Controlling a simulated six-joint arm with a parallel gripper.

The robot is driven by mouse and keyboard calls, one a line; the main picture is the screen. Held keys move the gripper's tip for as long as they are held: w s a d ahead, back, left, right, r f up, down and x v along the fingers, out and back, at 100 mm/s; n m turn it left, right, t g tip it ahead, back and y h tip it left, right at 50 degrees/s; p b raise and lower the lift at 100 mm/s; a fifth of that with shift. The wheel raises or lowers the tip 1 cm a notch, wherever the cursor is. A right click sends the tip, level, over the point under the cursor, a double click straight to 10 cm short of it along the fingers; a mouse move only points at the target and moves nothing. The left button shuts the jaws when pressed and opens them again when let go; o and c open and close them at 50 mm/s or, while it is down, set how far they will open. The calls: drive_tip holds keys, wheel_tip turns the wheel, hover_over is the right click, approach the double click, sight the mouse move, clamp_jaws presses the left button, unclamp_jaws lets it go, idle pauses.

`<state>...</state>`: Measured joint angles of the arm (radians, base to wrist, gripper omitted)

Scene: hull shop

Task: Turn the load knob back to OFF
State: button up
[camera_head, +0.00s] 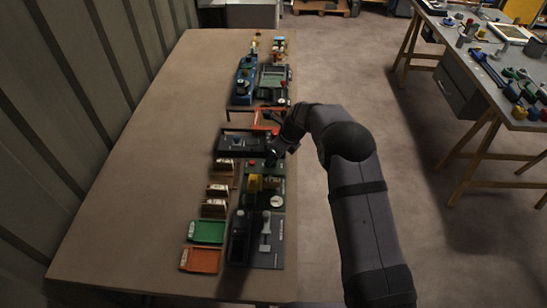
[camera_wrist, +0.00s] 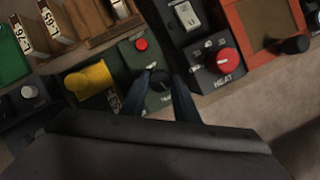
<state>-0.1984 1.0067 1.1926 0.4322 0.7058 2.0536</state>
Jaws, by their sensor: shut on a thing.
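A dark round knob (camera_wrist: 159,77) sits on a dark green panel (camera_wrist: 131,58) in the wrist view, beside a red button (camera_wrist: 141,44) and a yellow part (camera_wrist: 90,80). My gripper (camera_wrist: 160,88) has one finger on each side of the knob and is shut on it. The panel's lettering near the fingers is too blurred to read, and I cannot tell which way the knob points. In the head view my gripper (camera_head: 271,158) reaches down over the panel from the right and hides the knob. The yellow part (camera_head: 255,183) shows just below it.
A dark box with a red knob marked HEAT (camera_wrist: 228,61) stands close right of my gripper in the wrist view, with an orange frame (camera_wrist: 237,20) beyond. Wooden card racks (camera_head: 217,190) line the panel's left in the head view. The table's left half (camera_head: 150,150) is clear.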

drive_tip(key=n, duration=0.2)
drive_tip(key=n+g+b, duration=0.1)
drive_tip(key=shift+w+d+f+n+y, duration=0.1)
drive_tip(key=shift+w+n+y, duration=0.05)
drive_tip(key=shift+n+y, duration=0.25)
drive_tip(key=shift+w+n+g+b, duration=0.1)
drive_tip(key=shift+n+g+b, duration=0.2)
drive_tip(key=shift+n+g, duration=0.8)
drive_tip(key=shift+n, duration=0.7)
drive_tip(key=o, duration=1.1)
drive_tip(key=shift+c, duration=0.2)
drive_tip(key=b+v, duration=0.1)
drive_tip(key=v, duration=0.6)
drive_tip(key=shift+r+b, duration=0.25)
drive_tip(key=shift+b, duration=0.15)
